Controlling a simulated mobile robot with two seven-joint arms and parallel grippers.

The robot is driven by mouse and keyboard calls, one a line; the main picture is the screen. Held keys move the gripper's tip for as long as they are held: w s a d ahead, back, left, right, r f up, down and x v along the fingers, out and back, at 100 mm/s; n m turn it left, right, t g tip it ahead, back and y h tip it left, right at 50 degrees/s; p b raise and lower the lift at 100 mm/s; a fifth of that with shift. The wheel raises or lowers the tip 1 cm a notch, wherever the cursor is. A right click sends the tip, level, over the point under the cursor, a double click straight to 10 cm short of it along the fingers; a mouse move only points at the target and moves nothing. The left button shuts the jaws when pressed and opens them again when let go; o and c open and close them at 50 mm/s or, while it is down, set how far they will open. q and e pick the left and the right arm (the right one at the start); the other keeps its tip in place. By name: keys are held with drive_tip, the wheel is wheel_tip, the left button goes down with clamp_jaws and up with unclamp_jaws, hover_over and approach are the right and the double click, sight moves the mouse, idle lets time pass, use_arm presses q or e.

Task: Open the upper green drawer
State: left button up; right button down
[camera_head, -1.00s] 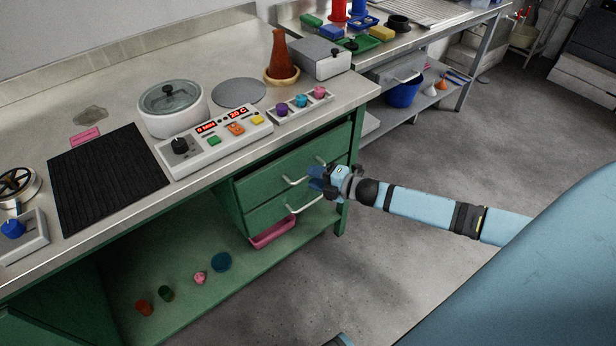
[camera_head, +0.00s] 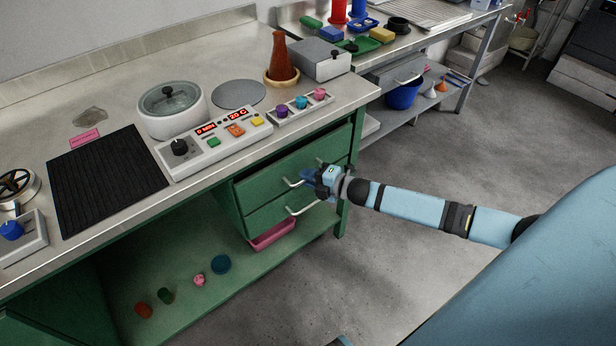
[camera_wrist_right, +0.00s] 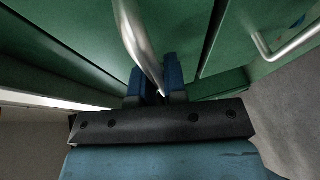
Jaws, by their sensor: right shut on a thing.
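The upper green drawer (camera_head: 265,180) is in the cabinet under the bench, with a curved metal handle (camera_head: 292,183) on its front. Its front looks about level with the lower green drawer (camera_head: 265,217) below it. My right gripper (camera_head: 314,178) is at the upper handle. In the right wrist view, my right gripper's blue fingers (camera_wrist_right: 157,82) are shut on the metal handle bar (camera_wrist_right: 138,40), which passes between them. The lower drawer's handle (camera_wrist_right: 278,48) shows apart at the right there. My left gripper is not in view.
The bench top above holds a control panel (camera_head: 215,145) and a lidded pot (camera_head: 172,108). The floor in front of the drawers is clear.

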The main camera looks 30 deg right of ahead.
use_arm(q)
drive_tip(key=p, duration=0.2)
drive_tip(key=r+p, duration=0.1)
drive_tip(key=p, duration=0.2)
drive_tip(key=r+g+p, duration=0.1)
drive_tip(key=p, duration=0.2)
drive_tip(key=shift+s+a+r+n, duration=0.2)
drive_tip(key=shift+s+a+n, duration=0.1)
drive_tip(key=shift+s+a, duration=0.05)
use_arm(e)
drive_tip(key=s+d, duration=0.1)
drive_tip(key=s, duration=2)
drive_tip(key=shift+s+d, duration=0.25)
drive_tip(key=shift+d, duration=0.15)
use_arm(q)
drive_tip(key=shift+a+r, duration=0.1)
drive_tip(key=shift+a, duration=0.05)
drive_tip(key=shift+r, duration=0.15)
use_arm(e)
drive_tip(key=c, duration=1.2)
unclamp_jaws()
drive_tip(key=shift+s, duration=0.1)
use_arm(q)
drive_tip(key=shift+p, duration=0.3)
use_arm(e)
drive_tip(key=v, duration=1.3)
drive_tip(key=shift+s+d+r, duration=0.15)
drive_tip(key=shift+s+d, duration=0.05)
drive_tip(key=shift+s, duration=0.05)
